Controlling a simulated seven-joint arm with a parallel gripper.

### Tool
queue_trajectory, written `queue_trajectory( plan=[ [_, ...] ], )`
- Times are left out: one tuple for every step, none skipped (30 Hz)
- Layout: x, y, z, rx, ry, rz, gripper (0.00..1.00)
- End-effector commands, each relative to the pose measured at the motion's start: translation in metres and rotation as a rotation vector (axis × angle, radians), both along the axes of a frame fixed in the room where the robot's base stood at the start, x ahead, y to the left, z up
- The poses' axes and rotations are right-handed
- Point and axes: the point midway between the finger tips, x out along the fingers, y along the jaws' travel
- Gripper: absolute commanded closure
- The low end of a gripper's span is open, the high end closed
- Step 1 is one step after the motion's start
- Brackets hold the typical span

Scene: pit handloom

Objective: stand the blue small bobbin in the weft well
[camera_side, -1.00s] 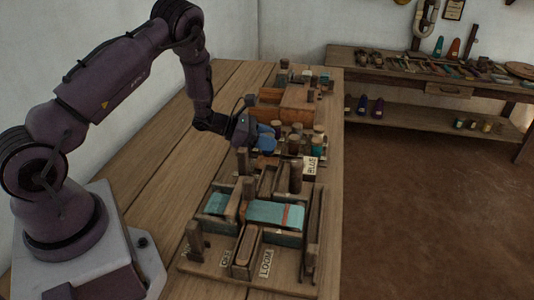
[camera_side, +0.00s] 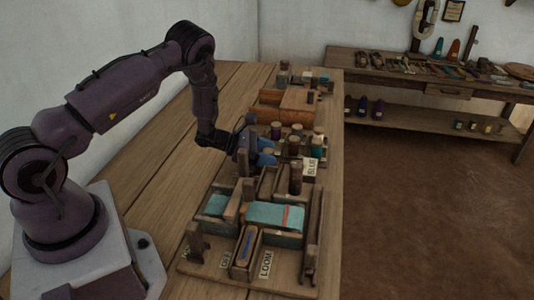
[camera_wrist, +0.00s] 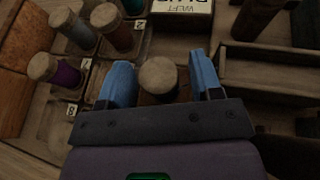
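My gripper (camera_wrist: 163,82) points down low over the bobbin area, its two blue fingers on either side of a wooden-topped bobbin (camera_wrist: 158,76). A gap shows between the bobbin and the right finger; the left finger is very close to it. The bobbin's thread colour is hidden below its top. In the side view my gripper (camera_side: 262,157) is among the bobbins, partly screened by wooden posts. A white card (camera_wrist: 182,10) reading WEFT and, partly cut off, BLUE lies just beyond the fingers; it also shows in the side view (camera_side: 312,166). I cannot tell which opening is the weft well.
Other wooden-topped bobbins, including a purple one (camera_wrist: 62,72) and a brown one (camera_wrist: 112,25), stand left in numbered places. The loom frame (camera_side: 275,215) with teal cloth stands in front. A wooden box (camera_side: 298,97) lies behind. Bare table is left of these.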

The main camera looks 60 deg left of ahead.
Motion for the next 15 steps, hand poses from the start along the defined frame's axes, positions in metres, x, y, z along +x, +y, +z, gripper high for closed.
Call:
queue_trajectory(
  plan=[
    [0.000, 0.000, 0.000, 0.000, 0.000, 0.000, 0.41],
    [0.000, 0.000, 0.000, 0.000, 0.000, 0.000, 0.41],
    [0.000, 0.000, 0.001, 0.001, 0.000, 0.000, 0.41],
    [0.000, 0.000, 0.002, 0.001, 0.000, 0.000, 0.41],
    [0.000, 0.000, 0.003, 0.002, -0.001, -0.001, 0.41],
    [-0.002, 0.002, 0.004, 0.001, -0.001, 0.001, 0.41],
    [-0.005, 0.004, 0.006, 0.001, -0.001, 0.003, 0.41],
    [-0.008, 0.006, 0.007, 0.001, 0.001, 0.003, 0.41],
    [-0.013, 0.009, 0.010, 0.001, 0.001, 0.004, 0.41],
    [-0.018, 0.012, 0.012, 0.001, -0.002, 0.006, 0.41],
    [-0.023, 0.014, 0.014, 0.000, -0.001, 0.005, 0.41],
    [-0.030, 0.019, 0.018, -0.001, -0.001, 0.008, 0.41],
    [-0.035, 0.022, 0.020, 0.000, -0.001, 0.006, 0.41],
    [-0.041, 0.025, 0.023, 0.000, -0.001, 0.007, 0.41],
    [-0.048, 0.029, 0.026, 0.000, -0.001, 0.006, 0.41]
  ],
)
